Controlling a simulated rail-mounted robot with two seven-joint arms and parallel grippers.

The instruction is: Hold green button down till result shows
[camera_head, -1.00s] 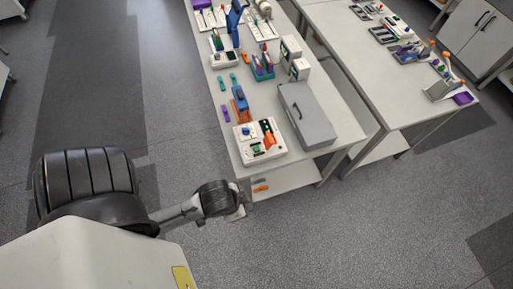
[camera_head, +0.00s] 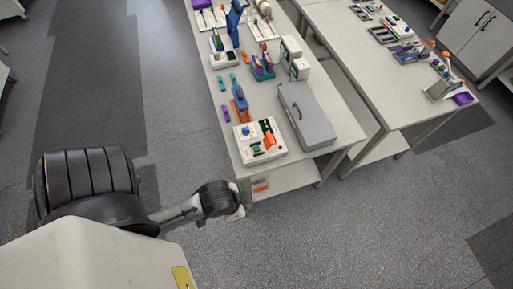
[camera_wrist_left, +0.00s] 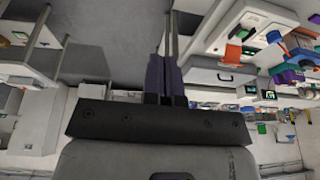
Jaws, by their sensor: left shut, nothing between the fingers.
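A white device (camera_head: 279,154) with a dark screen, a blue knob, an orange part and a small green spot (camera_head: 257,148) stands at the near end of the table. I cannot tell whether the green spot is the button, and no result is readable. My left gripper (camera_head: 240,213) is in front of the table's near end, below and apart from the device; its fingers barely show there. In the left wrist view the fingers (camera_wrist_left: 166,73) are shut together and empty, with table equipment off to the right. My right gripper is not in view.
A grey case (camera_head: 308,115) lies right of the device. Blue and orange tools (camera_head: 240,103) and several other instruments stand farther back. A lower shelf (camera_head: 288,178) holds small orange pieces. A second table (camera_head: 370,75) stands to the right. The floor around my left arm is clear.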

